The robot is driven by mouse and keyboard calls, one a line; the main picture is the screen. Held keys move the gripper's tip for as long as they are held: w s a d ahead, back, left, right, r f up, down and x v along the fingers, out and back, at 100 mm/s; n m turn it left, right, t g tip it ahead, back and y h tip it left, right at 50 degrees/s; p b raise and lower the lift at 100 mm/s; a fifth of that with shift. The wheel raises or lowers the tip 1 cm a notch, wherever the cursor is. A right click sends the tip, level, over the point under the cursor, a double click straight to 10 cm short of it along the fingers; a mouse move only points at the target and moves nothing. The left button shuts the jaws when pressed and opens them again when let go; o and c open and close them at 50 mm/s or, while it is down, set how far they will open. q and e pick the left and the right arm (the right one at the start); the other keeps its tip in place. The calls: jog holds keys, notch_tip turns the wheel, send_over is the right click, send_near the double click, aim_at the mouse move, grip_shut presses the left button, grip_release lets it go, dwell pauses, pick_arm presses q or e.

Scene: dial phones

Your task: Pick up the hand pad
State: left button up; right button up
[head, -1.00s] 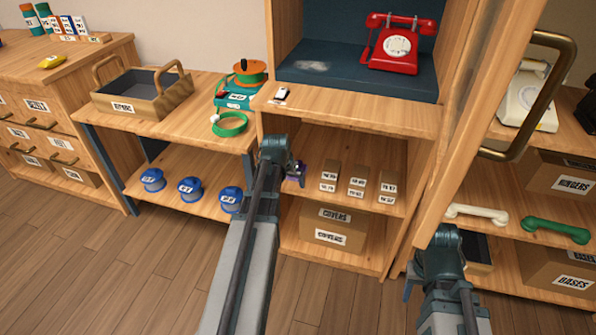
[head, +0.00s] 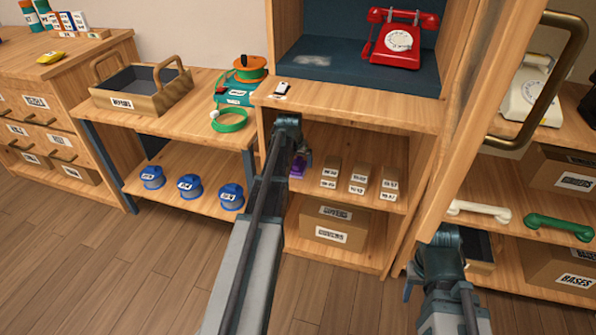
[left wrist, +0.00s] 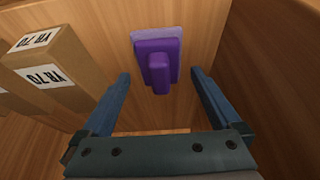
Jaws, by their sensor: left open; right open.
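The hand pad is a purple block with a raised grip and a paler pad edge. In the left wrist view the hand pad (left wrist: 157,62) lies on the wooden shelf, just beyond and between the fingertips of my left gripper (left wrist: 160,82). That gripper is open and empty. In the head view the hand pad (head: 297,168) shows in part at the left end of the middle shelf, beside my left gripper (head: 301,153). My right gripper (head: 410,285) is low at the right, its fingers mostly hidden by its own arm.
Small labelled boxes (head: 357,182) stand right of the pad; one box (left wrist: 45,65) is close left in the left wrist view. The cubby's upper board (head: 350,110) lies above. A cabinet door with a brass handle (head: 548,95) stands open at the right.

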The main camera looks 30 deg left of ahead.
pick_arm(q)
jog(key=shift+w+f, duration=0.2)
jog(key=shift+f, duration=0.45)
jog(key=shift+r, duration=0.1)
pick_arm(e)
jog(key=shift+f, duration=0.6)
pick_arm(q)
jog(key=c, duration=1.3)
jog(key=shift+r, duration=0.1)
pick_arm(e)
jog(key=shift+r, duration=0.15)
pick_arm(q)
jog(key=shift+r+p, duration=0.65)
jog(key=shift+p, duration=0.05)
jog(key=s+d, duration=0.1)
jog(key=s, duration=0.5)
jog(key=s+d, duration=0.1)
jog(key=s, duration=0.4)
jog(key=s+d, duration=0.2)
jog(key=s, duration=0.4)
jog(key=shift+s, duration=0.3)
pick_arm(e)
jog(key=shift+r, duration=0.65)
